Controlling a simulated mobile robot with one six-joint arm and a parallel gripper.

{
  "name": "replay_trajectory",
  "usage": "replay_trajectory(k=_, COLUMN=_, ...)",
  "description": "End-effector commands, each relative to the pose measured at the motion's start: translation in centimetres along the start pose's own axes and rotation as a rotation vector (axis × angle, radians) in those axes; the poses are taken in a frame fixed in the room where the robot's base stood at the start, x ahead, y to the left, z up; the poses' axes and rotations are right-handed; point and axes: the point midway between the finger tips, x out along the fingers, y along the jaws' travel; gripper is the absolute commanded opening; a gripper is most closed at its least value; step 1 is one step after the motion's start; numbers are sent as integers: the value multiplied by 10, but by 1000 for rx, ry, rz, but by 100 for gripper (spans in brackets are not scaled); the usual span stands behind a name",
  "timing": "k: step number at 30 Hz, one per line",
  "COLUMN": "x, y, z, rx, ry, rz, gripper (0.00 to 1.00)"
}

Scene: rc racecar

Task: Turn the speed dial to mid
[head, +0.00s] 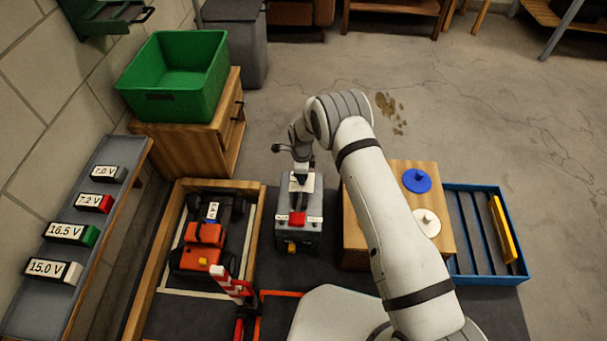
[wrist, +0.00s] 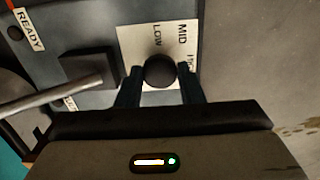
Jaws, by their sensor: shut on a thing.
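The speed dial (wrist: 159,70) is a dark round knob on a white plate (wrist: 134,42) lettered LOW, MID and a third word partly cut off. My gripper (wrist: 158,84) is shut on the knob, one dark finger on each side. No pointer mark shows on the knob, so its setting cannot be told. In the head view my gripper (head: 300,181) comes down over the far end of the grey control box (head: 285,228) and hides the dial.
The box has a red button (head: 297,217) in front of my gripper. In the wrist view a metal rod (wrist: 60,95) and a READY label (wrist: 29,29) lie left. An orange car (head: 203,234) stands left, a wooden block (head: 398,180) right.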

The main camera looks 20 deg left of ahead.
Motion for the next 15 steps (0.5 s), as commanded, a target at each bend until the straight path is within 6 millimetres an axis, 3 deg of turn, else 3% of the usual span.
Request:
replay_trajectory(k=5, x=-1, y=-3, z=2, rx=-1, ry=-4, rz=-9, gripper=11)
replay_trajectory(k=6, x=-1, y=-3, z=2, rx=-2, ry=-4, rz=-9, gripper=35)
replay_trajectory(k=15, x=-1, y=-1, z=1, rx=-2, ry=-2, rz=-5, gripper=56)
